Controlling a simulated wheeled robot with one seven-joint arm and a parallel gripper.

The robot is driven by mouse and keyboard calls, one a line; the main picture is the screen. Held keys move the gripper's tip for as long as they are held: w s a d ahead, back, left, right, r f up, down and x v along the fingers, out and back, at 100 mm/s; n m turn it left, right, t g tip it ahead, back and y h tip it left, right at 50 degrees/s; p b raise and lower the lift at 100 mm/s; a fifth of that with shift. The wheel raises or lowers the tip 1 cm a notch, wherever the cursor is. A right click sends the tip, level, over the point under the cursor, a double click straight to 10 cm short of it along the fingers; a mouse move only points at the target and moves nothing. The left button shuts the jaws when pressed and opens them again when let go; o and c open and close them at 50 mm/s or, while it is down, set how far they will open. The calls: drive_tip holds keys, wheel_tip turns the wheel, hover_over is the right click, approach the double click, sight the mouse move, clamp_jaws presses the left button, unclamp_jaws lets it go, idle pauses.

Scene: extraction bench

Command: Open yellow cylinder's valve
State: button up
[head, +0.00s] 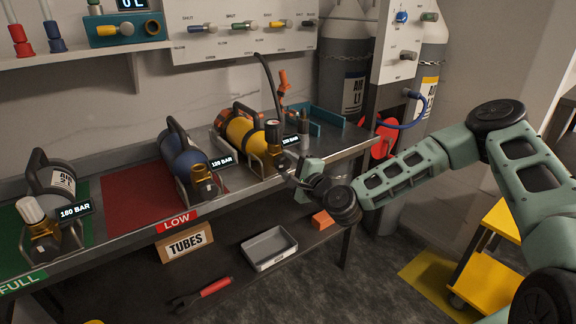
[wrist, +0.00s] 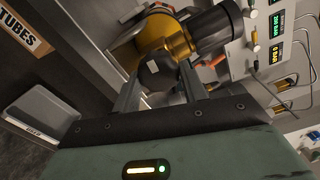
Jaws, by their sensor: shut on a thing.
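My gripper (head: 288,166) reaches the front of this valve from the right. In the wrist view, my gripper's fingers (wrist: 158,88) are shut on a dark valve knob (wrist: 157,74) in front of the brass body (wrist: 155,36). The fingers partly hide the knob.
A blue cylinder (head: 183,155) lies left of the yellow one, and a grey cylinder (head: 55,184) lies at the far left. A grey tray (head: 269,248) sits on the lower shelf.

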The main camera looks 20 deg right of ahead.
drive_tip(key=n, duration=0.5)
drive_tip(key=shift+n, duration=0.4)
drive_tip(key=n+b, duration=0.1)
drive_tip(key=n, duration=0.3)
drive_tip(key=n+b, duration=0.2)
drive_tip(key=n, duration=0.3)
drive_tip(key=n+b, duration=0.3)
drive_tip(key=n, duration=0.1)
drive_tip(key=shift+s+a+n, duration=0.1)
drive_tip(key=shift+a+n, duration=0.05)
drive_tip(key=shift+n, duration=0.15)
drive_tip(key=n+b, duration=0.4)
drive_tip(key=shift+a, duration=0.1)
drive_tip(key=n+b, duration=0.4)
drive_tip(key=n, duration=0.1)
drive_tip(key=n+b, duration=0.5)
drive_tip(key=shift+a+f, duration=0.1)
drive_tip(key=shift+f, duration=0.05)
drive_tip(key=shift+n+b, duration=1.3)
drive_tip(key=shift+n, duration=0.5)
